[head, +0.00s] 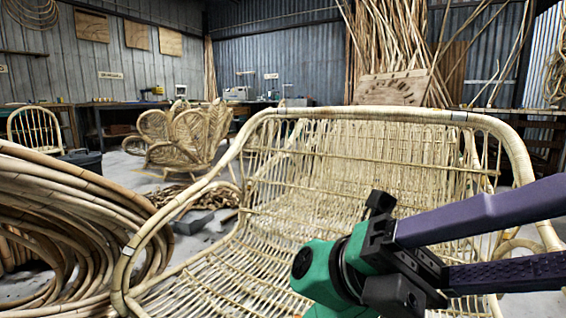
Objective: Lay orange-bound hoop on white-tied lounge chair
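The rattan lounge chair (360,112) stands close in front of me. Pale white ties show on its top rail near both upper corners. Its slatted back and seat look empty where I can see them. I cannot make out an orange binding on any hoop in view. One gripper (505,240) crosses the right part of the view, in front of the chair. Its green wrist rises from the bottom, right of centre, so I take it as my right. Its two purple fingers are apart and run off the right edge. Their tips are hidden. My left gripper does not show.
A large stack of rattan coils (60,215) stands at the left, close to the chair's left arm. A petal-backed rattan chair (188,135) and a small chair (34,130) stand behind. Tall poles (390,45) lean at the back wall. Some grey floor shows at left centre.

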